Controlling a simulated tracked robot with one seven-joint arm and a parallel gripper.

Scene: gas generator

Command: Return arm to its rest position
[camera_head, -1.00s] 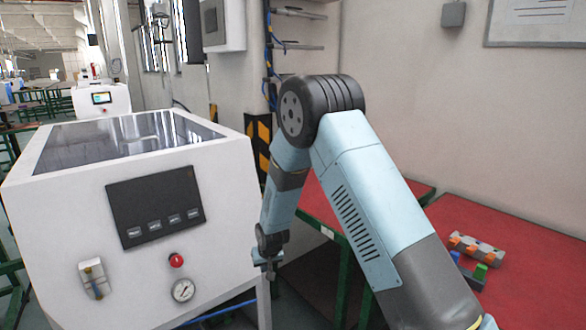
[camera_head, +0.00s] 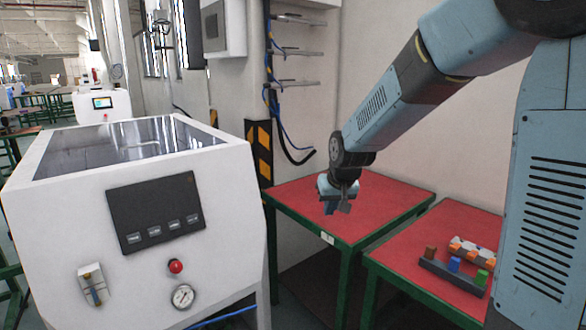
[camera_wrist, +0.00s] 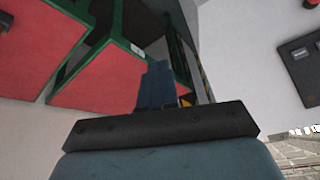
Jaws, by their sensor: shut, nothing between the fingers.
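My blue and black arm reaches in from the right in the head view, with its elbow high at the top right. My gripper (camera_head: 339,205) hangs over the red table, pointing down, shut and empty. In the wrist view the shut gripper (camera_wrist: 158,82) points away from the camera, with red tabletops to its left and the white machine to its right. The white gas generator (camera_head: 225,262) stands at the left, apart from the gripper. Its front has a dark panel (camera_head: 155,213), a red button (camera_head: 176,266), a gauge (camera_head: 183,297) and a small switch (camera_head: 92,285).
A red table (camera_head: 300,205) with green legs stands below the gripper. A second red table (camera_head: 395,260) at the right holds racks with coloured blocks (camera_head: 455,270). A striped post (camera_head: 259,150) and wall pipes (camera_head: 290,82) stand behind. Open air separates the arm and the generator.

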